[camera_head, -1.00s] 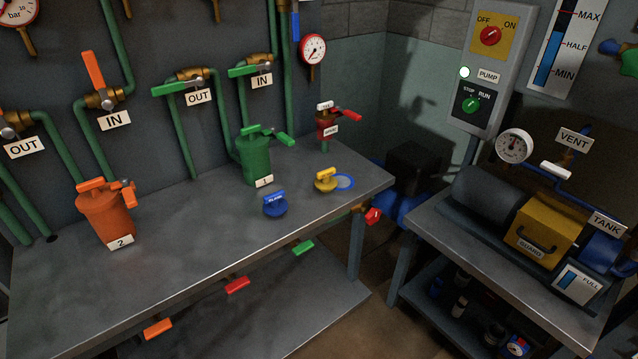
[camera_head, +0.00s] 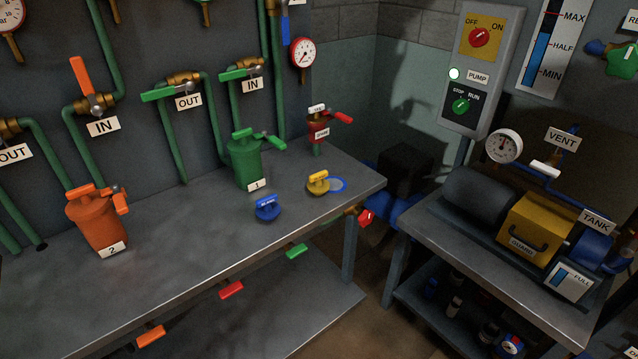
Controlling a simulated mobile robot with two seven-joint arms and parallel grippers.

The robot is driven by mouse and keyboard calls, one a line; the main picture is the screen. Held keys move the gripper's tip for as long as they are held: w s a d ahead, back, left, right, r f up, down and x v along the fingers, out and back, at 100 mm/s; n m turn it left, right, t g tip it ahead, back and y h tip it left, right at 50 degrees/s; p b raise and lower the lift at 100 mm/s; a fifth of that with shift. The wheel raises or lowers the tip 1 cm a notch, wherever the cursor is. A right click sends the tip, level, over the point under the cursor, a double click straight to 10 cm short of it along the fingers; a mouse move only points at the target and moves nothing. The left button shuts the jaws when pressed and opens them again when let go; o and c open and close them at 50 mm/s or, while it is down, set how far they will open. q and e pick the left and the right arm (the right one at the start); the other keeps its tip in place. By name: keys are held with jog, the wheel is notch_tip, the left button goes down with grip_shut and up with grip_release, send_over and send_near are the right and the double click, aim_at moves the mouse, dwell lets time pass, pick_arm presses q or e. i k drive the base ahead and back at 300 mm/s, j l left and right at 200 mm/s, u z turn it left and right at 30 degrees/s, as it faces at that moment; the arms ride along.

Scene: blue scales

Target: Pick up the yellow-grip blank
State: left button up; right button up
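The yellow-grip blank (camera_head: 318,183) is a small round yellow piece with a bar grip on top. It sits on the grey workbench (camera_head: 200,245) near its right end, at the left edge of a flat blue ring (camera_head: 341,185). A similar blue blank (camera_head: 267,208) with a white label stands to its left and nearer the front edge. Neither of my grippers shows in the head view.
A green canister marked 1 (camera_head: 244,161) stands behind the blanks. A red-handled fitting (camera_head: 319,125) rises at the bench's back right. An orange canister marked 2 (camera_head: 97,222) stands at the left. The bench front between is clear. A pump table (camera_head: 470,275) stands right.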

aim_at(318, 185)
jog(key=i+l, duration=0.15)
jog(key=l, duration=0.15)
jog(key=i+l, duration=0.15)
jog(key=l, duration=0.15)
jog(key=i+l+u, duration=0.15)
jog(key=l, duration=0.25)
jog(key=i+l+u, duration=0.2)
jog(key=l, duration=0.15)
jog(key=k, duration=0.1)
